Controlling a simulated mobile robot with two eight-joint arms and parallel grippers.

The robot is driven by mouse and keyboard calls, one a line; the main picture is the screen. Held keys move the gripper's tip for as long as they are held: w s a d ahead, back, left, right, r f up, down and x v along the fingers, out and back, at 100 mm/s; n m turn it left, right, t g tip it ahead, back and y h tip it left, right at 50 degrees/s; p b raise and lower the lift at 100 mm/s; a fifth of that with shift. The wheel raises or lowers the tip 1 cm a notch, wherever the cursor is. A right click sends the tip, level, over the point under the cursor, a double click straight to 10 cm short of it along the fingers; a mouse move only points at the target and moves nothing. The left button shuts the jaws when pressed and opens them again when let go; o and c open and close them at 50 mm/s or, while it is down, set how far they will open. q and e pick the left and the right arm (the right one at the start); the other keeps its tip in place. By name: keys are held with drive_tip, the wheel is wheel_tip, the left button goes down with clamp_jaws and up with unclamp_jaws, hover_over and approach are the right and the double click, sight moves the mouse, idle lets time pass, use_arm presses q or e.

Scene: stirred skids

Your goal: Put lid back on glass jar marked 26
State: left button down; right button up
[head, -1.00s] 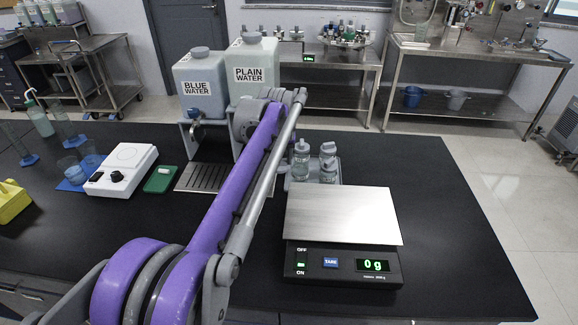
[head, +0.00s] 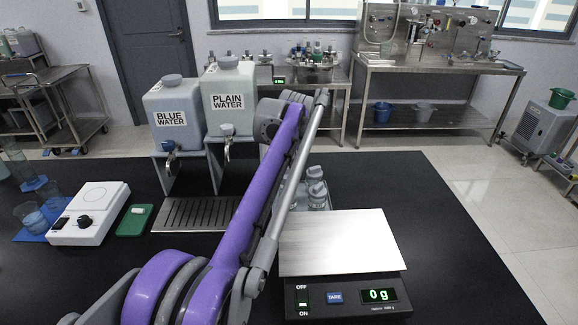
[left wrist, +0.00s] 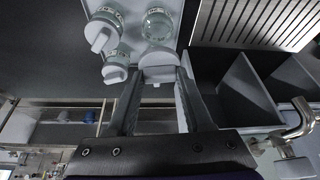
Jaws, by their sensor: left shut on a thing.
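In the left wrist view, my left gripper (left wrist: 158,72) is shut on a pale grey lid (left wrist: 158,60). The lid is just beside an open-looking glass jar (left wrist: 158,25) on the tray; I cannot tell whether they touch. Two other jars stand to the left with lids on, one upper (left wrist: 103,30) and one lower (left wrist: 117,65). Jar labels are too small to read. In the head view, lidded glass jars (head: 316,190) show just right of my purple left arm, which hides the rest of the tray and my left gripper. My right gripper is not in view.
A scale (head: 340,295) reading 0 g stands in front of the jars. The blue water tank (head: 185,112) and plain water tank (head: 230,100) stand on supports behind left, above a drip grate (head: 192,214). A white hotplate (head: 90,212) is left. The black table's right side is clear.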

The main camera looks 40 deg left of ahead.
sight(288, 175)
use_arm(q)
wheel_tip(288, 175, down, 4)
drive_tip(key=b, duration=0.2)
drive_tip(key=shift+r+b, duration=0.2)
drive_tip(key=shift+b, duration=0.2)
drive_tip(key=shift+f+b, duration=0.5)
drive_tip(key=shift+f, duration=0.55)
drive_tip(key=shift+p, duration=0.45)
drive_tip(key=shift+f+p, duration=0.15)
drive_tip(key=shift+p, duration=0.15)
idle(1.2)
idle(0.4)
drive_tip(key=shift+c, duration=1.1)
unclamp_jaws()
